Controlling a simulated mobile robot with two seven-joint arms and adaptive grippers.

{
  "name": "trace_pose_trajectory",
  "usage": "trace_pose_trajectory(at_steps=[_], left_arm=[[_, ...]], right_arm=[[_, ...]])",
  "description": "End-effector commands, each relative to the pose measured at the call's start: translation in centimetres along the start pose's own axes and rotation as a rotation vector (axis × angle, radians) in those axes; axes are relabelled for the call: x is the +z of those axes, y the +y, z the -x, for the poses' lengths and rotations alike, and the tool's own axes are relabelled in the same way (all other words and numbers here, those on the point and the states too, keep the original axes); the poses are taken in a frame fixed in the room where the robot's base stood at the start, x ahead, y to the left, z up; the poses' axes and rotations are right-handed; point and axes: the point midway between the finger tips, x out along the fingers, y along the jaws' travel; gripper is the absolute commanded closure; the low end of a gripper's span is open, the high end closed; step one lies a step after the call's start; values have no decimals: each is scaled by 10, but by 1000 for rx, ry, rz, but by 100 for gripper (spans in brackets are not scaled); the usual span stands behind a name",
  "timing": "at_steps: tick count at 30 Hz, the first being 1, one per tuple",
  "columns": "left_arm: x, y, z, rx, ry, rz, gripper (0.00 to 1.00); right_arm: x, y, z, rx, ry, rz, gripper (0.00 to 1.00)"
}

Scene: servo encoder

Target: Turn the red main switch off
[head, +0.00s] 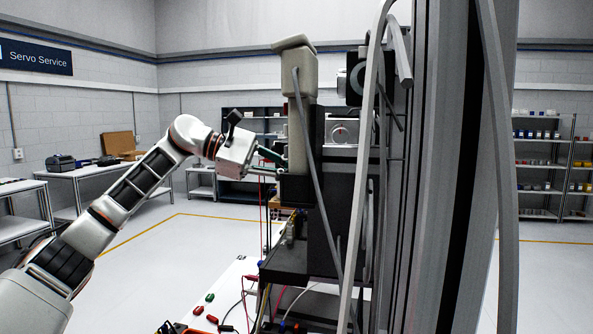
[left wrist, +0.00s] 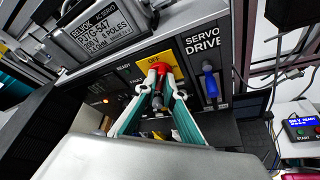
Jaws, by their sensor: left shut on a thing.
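The red main switch (left wrist: 161,68) sits on a yellow plate (left wrist: 176,66) marked OFF on the dark front of the servo drive cabinet. My left gripper (left wrist: 161,86) is shut on the switch handle, with one green-grey finger on each side of it. I cannot tell for sure which position the switch is in. In the head view my left gripper (head: 268,163) reaches from the left to the side of the dark cabinet; the switch itself is hidden there. My right gripper is in neither view.
A blue handle (left wrist: 209,82) stands just right of the switch, under the SERVO DRIVE label. A small orange light (left wrist: 105,100) glows on the panel's left. In the head view, cables (head: 318,180) hang by the cabinet and a white table (head: 222,290) holds small coloured parts.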

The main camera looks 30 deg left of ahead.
Motion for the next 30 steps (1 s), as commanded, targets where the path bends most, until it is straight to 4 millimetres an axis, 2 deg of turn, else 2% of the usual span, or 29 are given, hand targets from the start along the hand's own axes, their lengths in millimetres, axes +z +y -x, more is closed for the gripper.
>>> trace_pose_trajectory(at_steps=[15, 30], left_arm=[[0, 5, -1, -175, -2, 422, 100], [-2, 6, -1, -252, -1, 606, 100]], right_arm=[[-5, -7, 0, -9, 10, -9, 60], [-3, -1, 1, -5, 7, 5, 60]])
